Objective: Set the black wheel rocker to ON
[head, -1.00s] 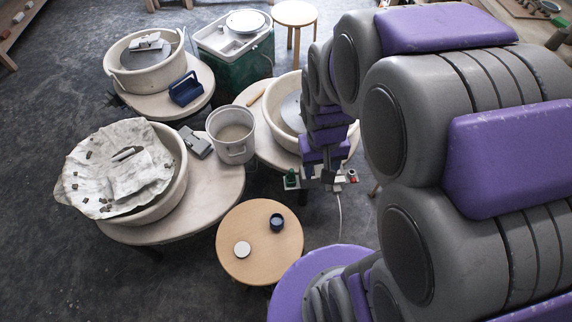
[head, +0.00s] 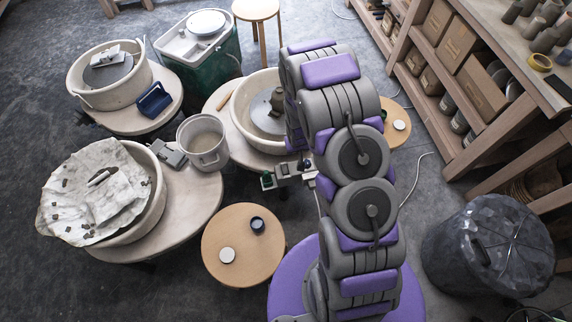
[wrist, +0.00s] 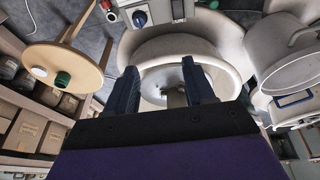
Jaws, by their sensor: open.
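My gripper (wrist: 161,78) is open and empty in the wrist view, its two dark blue fingers spread above a wheel basin (wrist: 225,62). A small clay piece (wrist: 175,97) shows between and beyond the fingers, on the wheel head. A pale control box (wrist: 158,14) stands at the top edge of the wrist view, beyond the basin rim and apart from the fingers. I cannot tell the rocker's position. In the head view the control box (head: 290,174) is partly hidden beside my arm, and my gripper is hidden.
A wooden stool (wrist: 72,62) with two small jars is left in the wrist view. A grey bucket (head: 203,142) and a cloth-covered basin (head: 108,190) stand left in the head view. A low round table (head: 242,262) is in front. Shelves (head: 470,90) and a dark bin (head: 488,245) are right.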

